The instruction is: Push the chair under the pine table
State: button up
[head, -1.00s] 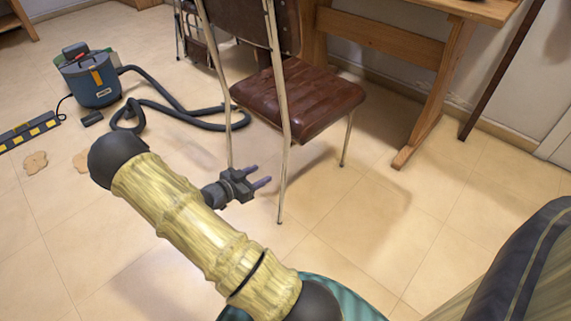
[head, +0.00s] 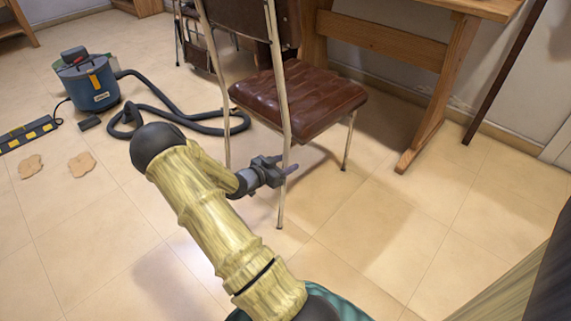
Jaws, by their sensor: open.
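The chair (head: 300,96) has a brown padded seat, a dark back panel and pale metal legs. It stands in the upper middle of the head view with its back towards me. The pine table (head: 440,75) stands beyond and to the right of it, and the chair's far side is near the table's wooden frame. My gripper (head: 287,170) is open, below seat height in the picture, at the chair's near right leg. One finger shows past that leg; I cannot tell whether it touches. Nothing is held between the fingers.
A blue vacuum cleaner (head: 88,84) with a dark hose (head: 165,118) lies on the left. A black and yellow strip (head: 27,134) and two tan flat pieces (head: 81,164) are on the floor. A dark pole (head: 508,70) leans right.

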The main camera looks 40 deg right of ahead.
grip_shut()
jog(key=shift+w+d+r, duration=0.1)
jog(key=shift+w+d, duration=0.1)
jog(key=shift+d, duration=1.2)
jog(key=shift+w+d+r, duration=0.1)
jog(key=shift+w+d, duration=0.05)
jog(key=shift+d, duration=1.2)
jog(key=shift+w+d, duration=0.15)
jog(key=shift+d, duration=1.15)
jog(key=shift+w+d, duration=0.1)
jog(key=shift+d, duration=1.2)
jog(key=shift+w+d, duration=0.15)
jog(key=shift+d, duration=1.15)
jog(key=shift+w+d, duration=0.1)
jog(key=shift+d, duration=1.2)
